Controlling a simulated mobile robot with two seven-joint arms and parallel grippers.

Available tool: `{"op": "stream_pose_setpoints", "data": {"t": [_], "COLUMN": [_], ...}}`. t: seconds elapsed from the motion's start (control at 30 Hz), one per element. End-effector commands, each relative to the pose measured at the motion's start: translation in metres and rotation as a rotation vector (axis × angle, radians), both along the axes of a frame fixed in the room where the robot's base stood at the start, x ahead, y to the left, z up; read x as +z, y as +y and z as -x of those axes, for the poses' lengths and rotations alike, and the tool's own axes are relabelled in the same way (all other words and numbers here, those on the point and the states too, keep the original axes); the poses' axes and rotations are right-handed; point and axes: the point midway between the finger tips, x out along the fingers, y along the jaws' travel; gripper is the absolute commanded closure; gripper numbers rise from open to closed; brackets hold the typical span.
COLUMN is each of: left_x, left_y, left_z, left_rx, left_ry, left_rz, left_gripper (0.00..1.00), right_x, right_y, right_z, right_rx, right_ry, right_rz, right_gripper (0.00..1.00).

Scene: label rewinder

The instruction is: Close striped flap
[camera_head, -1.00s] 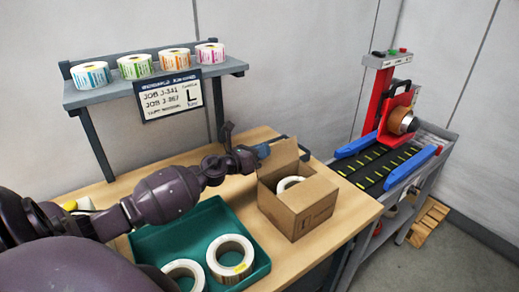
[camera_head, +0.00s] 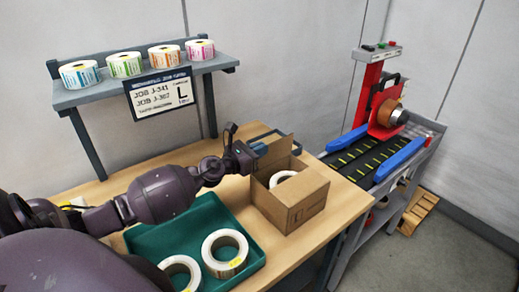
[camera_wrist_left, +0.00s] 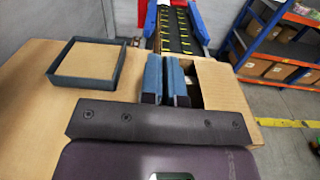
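An open cardboard box (camera_head: 290,210) stands on the wooden table with a white label roll (camera_head: 282,178) inside. A plain cardboard flap (camera_head: 276,152) stands up at its far left side; I see no stripes on it. My left gripper (camera_head: 258,149) is at the outer left of this flap, close to it; I cannot tell if they touch. In the left wrist view the blue fingers (camera_wrist_left: 166,80) lie almost together with only a narrow gap, beside the box opening (camera_wrist_left: 194,92). The flap is hard to make out there. My right gripper is not in view.
A green tray (camera_head: 147,240) with two label rolls lies in front of the box. A dark-rimmed tray (camera_wrist_left: 56,83) lies behind the gripper. A shelf (camera_head: 110,91) with several rolls stands at the back. A machine with a yellow-marked black conveyor (camera_head: 362,158) is at the right.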

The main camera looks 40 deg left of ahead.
Motion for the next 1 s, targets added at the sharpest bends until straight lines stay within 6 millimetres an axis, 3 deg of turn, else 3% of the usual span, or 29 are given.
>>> {"op": "stream_pose_setpoints", "data": {"t": [0.1,0.2,0.3,0.67,1.0], "left_x": [0.0,0.0,0.0,-0.001,-0.003], "left_y": [0.0,0.0,0.0,0.002,0.014], "left_z": [0.0,0.0,0.0,0.005,0.05], "left_rx": [0.0,0.0,0.0,0.001,0.0], "left_ry": [0.0,0.0,0.0,0.001,0.002], "left_rz": [0.001,0.001,0.001,0.002,0.0], "left_gripper": [1.0,0.81,0.7,0.7,0.7], "right_x": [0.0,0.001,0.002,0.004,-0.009], "right_y": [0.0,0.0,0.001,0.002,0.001], "right_z": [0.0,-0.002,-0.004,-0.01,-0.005], "right_rx": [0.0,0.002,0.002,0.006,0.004], "right_ry": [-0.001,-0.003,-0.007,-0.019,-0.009], "right_rz": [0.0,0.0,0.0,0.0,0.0], "right_gripper": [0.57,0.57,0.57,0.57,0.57]}}
